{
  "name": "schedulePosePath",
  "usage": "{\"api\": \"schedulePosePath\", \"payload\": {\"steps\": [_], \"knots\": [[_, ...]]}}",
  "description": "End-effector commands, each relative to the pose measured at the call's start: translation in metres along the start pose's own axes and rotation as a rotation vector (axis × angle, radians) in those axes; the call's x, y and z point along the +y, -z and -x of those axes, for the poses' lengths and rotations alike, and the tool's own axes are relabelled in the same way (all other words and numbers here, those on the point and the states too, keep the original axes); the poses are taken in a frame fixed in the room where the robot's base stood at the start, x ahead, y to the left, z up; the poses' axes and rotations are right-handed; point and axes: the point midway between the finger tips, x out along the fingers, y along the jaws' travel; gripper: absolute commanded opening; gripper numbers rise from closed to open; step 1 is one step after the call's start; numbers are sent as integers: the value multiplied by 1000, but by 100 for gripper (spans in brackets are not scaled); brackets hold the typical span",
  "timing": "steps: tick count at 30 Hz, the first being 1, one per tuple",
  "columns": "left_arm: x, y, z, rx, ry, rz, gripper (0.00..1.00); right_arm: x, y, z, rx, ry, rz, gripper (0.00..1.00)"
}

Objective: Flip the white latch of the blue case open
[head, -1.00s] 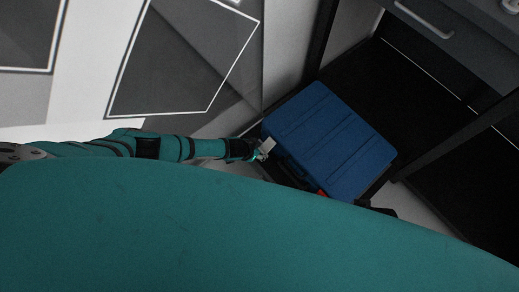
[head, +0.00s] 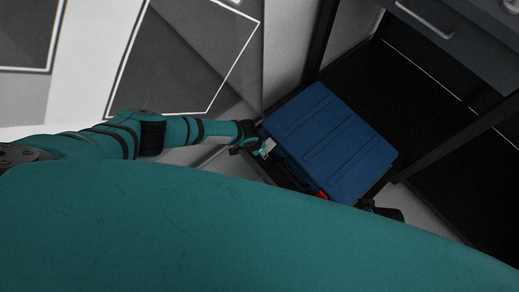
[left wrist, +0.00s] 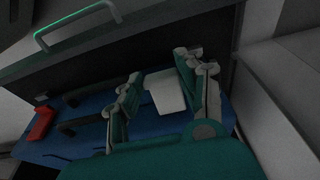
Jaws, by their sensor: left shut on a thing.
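The blue case (head: 332,140) lies in the middle right of the head view, its ribbed lid facing up. Its white latch (head: 268,147) is at the left end of the front side. My left gripper (head: 254,148) is at that latch. In the left wrist view the white latch (left wrist: 166,91) sits between the fingers of my left gripper (left wrist: 163,84), which is shut on it. A red latch (left wrist: 40,124) shows farther along the case, partly visible in the head view (head: 322,196). A dark part, seemingly my right gripper (head: 382,211), shows beyond my body; its fingers are unclear.
A drawer with a metal handle (head: 424,18) overhangs at the upper right. A black handle (left wrist: 90,122) is on the case's front. Pale floor lies to the left.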

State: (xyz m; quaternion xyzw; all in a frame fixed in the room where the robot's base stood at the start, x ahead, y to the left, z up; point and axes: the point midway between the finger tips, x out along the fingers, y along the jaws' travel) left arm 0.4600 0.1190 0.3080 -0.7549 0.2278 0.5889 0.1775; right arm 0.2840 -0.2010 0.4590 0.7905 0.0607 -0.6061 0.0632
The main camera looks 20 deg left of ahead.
Motion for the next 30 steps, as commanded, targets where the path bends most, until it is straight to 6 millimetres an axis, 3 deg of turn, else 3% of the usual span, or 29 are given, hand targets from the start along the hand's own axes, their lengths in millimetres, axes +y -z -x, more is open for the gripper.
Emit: {"api": "schedulePosePath", "payload": {"steps": [4, 5, 10, 22, 30], "knots": [[-2, -1, 0, -2, 4, 1, 6, 0, 0, 0, -1, 0, 0, 40], [-2, -1, 0, -2, 4, 1, 39, 0, 0, 0, -1, 0, 0, 40], [-2, -1, 0, -1, 3, 1, 62, 0, 0, 0, 1, -1, 0, 40], [0, -1, 5, -1, -1, 1, 62, 2, 0, 0, 2, -3, 4, 40], [-1, 0, 39, 1, -1, 1, 62, 1, 0, 0, 2, -1, 2, 40]]}}
